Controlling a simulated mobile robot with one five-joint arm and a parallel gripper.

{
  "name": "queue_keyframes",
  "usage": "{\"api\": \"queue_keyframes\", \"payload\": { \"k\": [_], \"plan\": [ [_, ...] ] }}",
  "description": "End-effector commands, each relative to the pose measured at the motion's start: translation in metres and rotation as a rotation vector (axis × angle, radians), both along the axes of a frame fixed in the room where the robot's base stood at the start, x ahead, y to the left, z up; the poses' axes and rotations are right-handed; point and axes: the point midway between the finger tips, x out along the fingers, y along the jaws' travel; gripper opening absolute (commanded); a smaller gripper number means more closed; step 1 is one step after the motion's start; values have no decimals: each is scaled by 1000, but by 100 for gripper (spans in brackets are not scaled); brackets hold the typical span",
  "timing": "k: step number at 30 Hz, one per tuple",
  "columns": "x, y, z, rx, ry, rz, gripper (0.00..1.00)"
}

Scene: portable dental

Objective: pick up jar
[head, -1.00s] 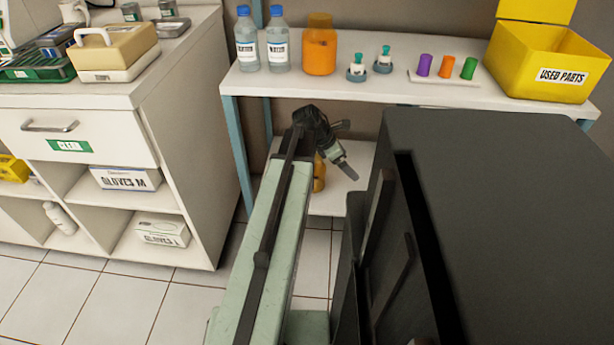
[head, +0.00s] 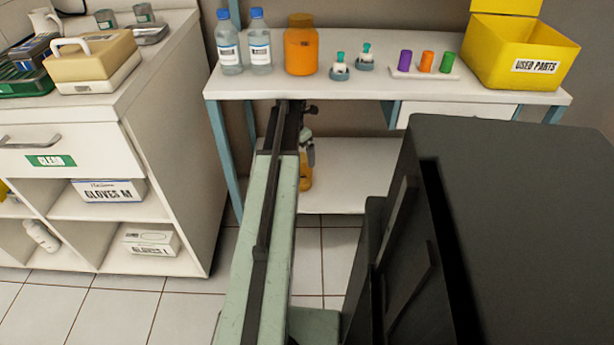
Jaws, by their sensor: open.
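A large orange jar (head: 301,50) stands upright on the white tabletop, right of two bottles. A second amber jar-like container (head: 306,180) stands on the lower shelf under the table. My arm and gripper hide most of it. My gripper (head: 309,158) is under the tabletop, in front of and just above this lower container. It is open, but small and partly hidden by my arm. I cannot tell whether its fingers touch the container.
The white tabletop (head: 440,92) lies close above my arm. It bears blue-capped bottles (head: 244,45), small teal-topped items, coloured cylinders on a rack and a yellow bin (head: 520,60). A white cabinet (head: 165,170) stands left. The lower shelf (head: 350,180) looks clear at right.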

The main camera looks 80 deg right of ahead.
Motion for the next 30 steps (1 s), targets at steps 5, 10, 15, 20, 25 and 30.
{"api": "queue_keyframes", "payload": {
  "k": [5,10,15,20,25,30],
  "plan": [
    [9,1,-16,-1,0,12,100],
    [13,0,-29,-1,1,21,100],
    [15,-1,-37,-1,2,25,100],
    [12,-6,-65,-2,1,27,100],
    [11,-8,-80,-1,1,28,100],
    [11,-8,-76,-1,1,28,100]
  ]
}}
